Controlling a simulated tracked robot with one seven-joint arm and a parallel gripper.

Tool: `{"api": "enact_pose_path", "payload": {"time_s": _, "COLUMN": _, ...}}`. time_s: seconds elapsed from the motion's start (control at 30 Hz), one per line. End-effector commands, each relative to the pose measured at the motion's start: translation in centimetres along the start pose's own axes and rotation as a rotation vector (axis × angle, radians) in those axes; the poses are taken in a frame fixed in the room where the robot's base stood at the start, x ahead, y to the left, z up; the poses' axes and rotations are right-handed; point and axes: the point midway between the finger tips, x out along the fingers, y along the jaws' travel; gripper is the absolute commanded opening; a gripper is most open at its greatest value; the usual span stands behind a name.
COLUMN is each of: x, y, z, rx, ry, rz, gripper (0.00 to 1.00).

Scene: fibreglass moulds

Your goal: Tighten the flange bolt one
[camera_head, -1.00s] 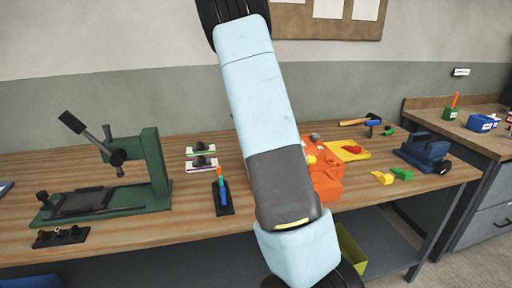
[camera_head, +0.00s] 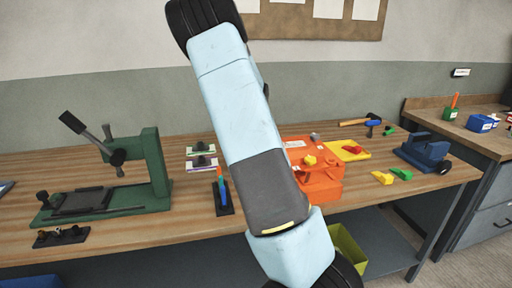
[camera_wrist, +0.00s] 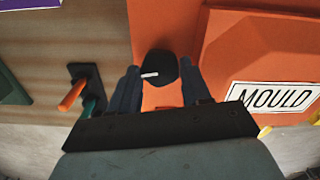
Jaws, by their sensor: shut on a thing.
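The orange mould (camera_head: 318,185) stands on the bench right of my arm, which hides its left part. It fills much of the wrist view (camera_wrist: 222,45), with a plate marked MOULD (camera_wrist: 272,97). A black round bolt head (camera_wrist: 160,66) with a white line on it stands at the mould's left edge in the wrist view. I cannot read which bolt it is. My gripper (camera_wrist: 159,76) has its two dark fingers on either side of this head, shut on it. In the head view my arm hides the gripper and this bolt.
A small dark stand (camera_wrist: 87,72) with orange and teal handles is left of the gripper. A green press (camera_head: 155,165) stands at the left of the bench. A blue vise (camera_head: 425,152) and a yellow plate (camera_head: 338,154) are to the right.

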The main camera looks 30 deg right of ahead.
Motion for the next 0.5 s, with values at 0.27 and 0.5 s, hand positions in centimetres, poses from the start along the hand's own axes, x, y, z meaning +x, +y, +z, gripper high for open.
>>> {"api": "enact_pose_path", "payload": {"time_s": 0.27, "x": -0.10, "y": 0.07, "z": 0.20, "rx": 0.114, "ry": -0.004, "rz": -0.001, "gripper": 0.17}}
{"api": "enact_pose_path", "payload": {"time_s": 0.5, "x": -0.10, "y": 0.08, "z": 0.22, "rx": 0.149, "ry": -0.005, "rz": 0.000, "gripper": 0.17}}
